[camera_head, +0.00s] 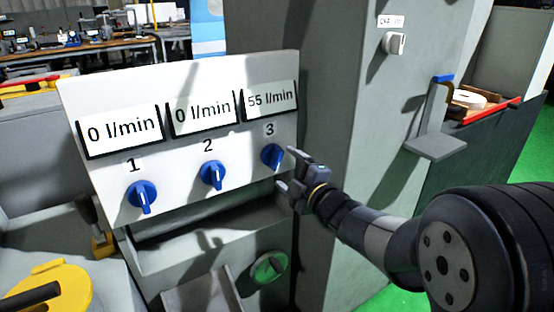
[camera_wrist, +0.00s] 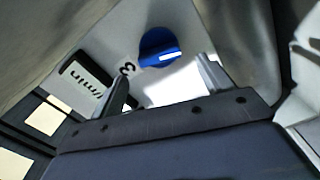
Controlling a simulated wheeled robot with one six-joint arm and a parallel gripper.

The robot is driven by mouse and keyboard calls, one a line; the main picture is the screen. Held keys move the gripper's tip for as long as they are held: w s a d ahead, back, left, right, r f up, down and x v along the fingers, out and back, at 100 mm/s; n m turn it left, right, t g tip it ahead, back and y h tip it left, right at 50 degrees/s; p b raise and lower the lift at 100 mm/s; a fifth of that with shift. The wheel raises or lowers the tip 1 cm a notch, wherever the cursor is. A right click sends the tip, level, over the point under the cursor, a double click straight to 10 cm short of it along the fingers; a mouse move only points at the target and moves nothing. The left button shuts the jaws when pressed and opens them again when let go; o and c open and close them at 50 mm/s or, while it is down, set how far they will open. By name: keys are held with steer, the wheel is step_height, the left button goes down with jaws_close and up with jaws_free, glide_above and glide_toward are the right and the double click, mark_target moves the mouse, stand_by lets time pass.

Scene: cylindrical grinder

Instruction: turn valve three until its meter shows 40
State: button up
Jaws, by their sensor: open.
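Valve three is a blue knob (camera_head: 271,156) under the number 3 at the right of the white panel (camera_head: 180,70). Its meter (camera_head: 269,101) above reads 55 l/min. My gripper (camera_head: 284,171) is open beside the knob, at its lower right in the head view. In the wrist view, the blue knob (camera_wrist: 159,47) with its white mark lies beyond and between the two fingertips (camera_wrist: 165,78), apart from them. The meter's edge (camera_wrist: 84,80) shows at the left there, with its number out of sight.
Valve one (camera_head: 142,196) and valve two (camera_head: 213,175) sit to the left, and their meters (camera_head: 120,128) and (camera_head: 204,112) read 0 l/min. A green knob (camera_head: 269,267) is below the panel. A grey cabinet (camera_head: 350,120) stands to the right.

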mark_target(279, 161)
steer(key=x, duration=0.6)
steer(key=shift+w+a, duration=0.15)
steer(key=c, duration=1)
steer(key=shift+o, duration=0.2)
steer(key=shift+m, duration=0.3)
steer(key=m+p, duration=0.2)
steer(key=m, duration=0.2)
steer(key=shift+r, duration=0.15)
steer(key=shift+m+p, duration=1.15)
steer(key=shift+m, duration=1.25)
